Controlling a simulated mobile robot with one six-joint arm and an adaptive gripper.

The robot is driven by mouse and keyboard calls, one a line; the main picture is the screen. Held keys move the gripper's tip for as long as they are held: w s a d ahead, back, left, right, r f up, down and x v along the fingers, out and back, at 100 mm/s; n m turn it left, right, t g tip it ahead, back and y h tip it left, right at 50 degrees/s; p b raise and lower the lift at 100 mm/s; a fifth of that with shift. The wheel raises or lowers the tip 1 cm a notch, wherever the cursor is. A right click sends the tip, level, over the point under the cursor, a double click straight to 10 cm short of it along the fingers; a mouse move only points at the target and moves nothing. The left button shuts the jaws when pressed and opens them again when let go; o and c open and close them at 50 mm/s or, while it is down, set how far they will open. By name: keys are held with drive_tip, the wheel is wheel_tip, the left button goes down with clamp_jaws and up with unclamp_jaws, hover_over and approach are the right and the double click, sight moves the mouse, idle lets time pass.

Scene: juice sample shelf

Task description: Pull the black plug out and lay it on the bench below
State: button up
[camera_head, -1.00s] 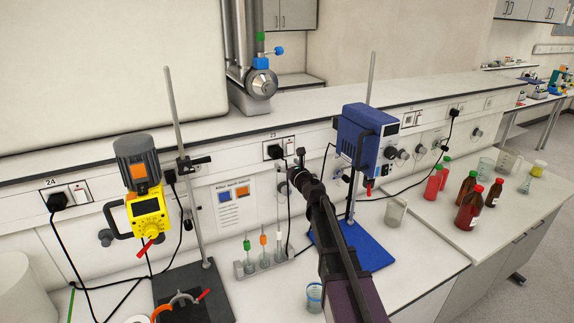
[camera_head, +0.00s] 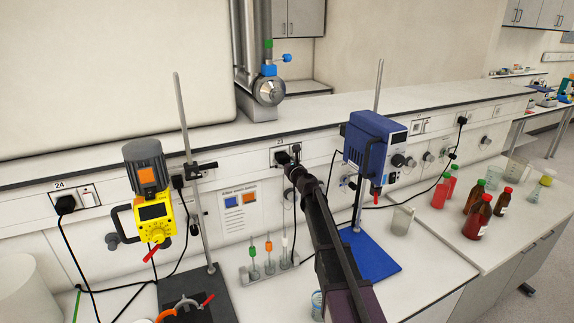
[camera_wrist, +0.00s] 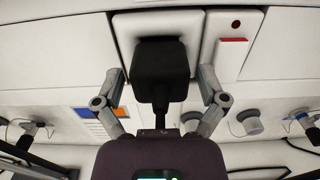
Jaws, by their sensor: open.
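The black plug (camera_wrist: 162,62) sits in a white wall socket plate (camera_wrist: 127,27) in the wrist view, with its cable running down from it toward my gripper (camera_wrist: 161,76). My gripper is open, one finger on each side of the plug. A gap shows between each finger and the plug. In the head view, the plug (camera_head: 281,157) is in the socket labelled 23, and my gripper (camera_head: 294,163) is right in front of it, partly covering it. The white bench (camera_head: 258,297) lies below, in front of the wall panel.
A red-marked switch (camera_wrist: 232,43) is just right of the plug. Below the socket stands a rack with several tubes (camera_head: 268,262). A yellow stirrer (camera_head: 152,210) on a stand is left; a blue device (camera_head: 372,140) on a blue base is right. A beaker (camera_head: 317,303) stands by my arm.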

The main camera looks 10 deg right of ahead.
drive_tip(key=shift+w+a, duration=0.15)
drive_tip(key=shift+w, duration=0.2)
drive_tip(key=c, duration=1.2)
drive_tip(key=shift+v, duration=0.95)
idle(0.4)
drive_tip(key=shift+s+d, duration=0.25)
drive_tip(key=shift+s, duration=0.4)
drive_tip(key=shift+s+d, duration=0.2)
drive_tip(key=shift+s, duration=0.45)
drive_tip(key=shift+f, duration=0.1)
